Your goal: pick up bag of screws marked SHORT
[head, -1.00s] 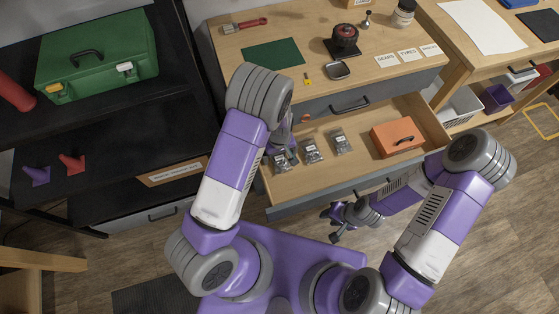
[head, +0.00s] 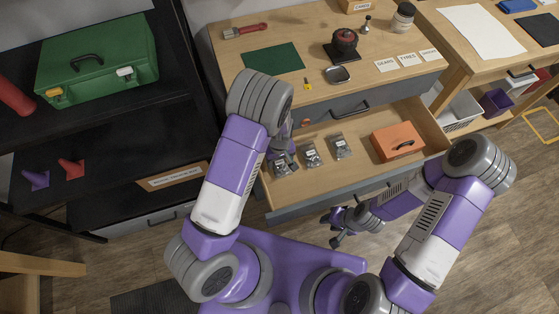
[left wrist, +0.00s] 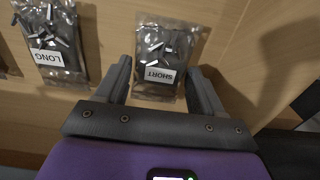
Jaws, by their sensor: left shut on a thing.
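The clear bag of screws marked SHORT (left wrist: 160,60) lies on the drawer floor in the left wrist view, its label upside down. In the head view it is the leftmost bag (head: 281,168), partly covered by my left gripper (head: 288,156). The bag seems to be still on or close to the drawer floor. My right gripper (head: 338,228) hangs empty in front of the drawer, its fingers apart.
A bag marked LONG (left wrist: 50,40) lies beside it. In the head view two other bags, a middle one (head: 312,154) and a right one (head: 341,147), and an orange box (head: 397,142) share the open drawer (head: 345,181). The tabletop (head: 300,92) overhangs behind.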

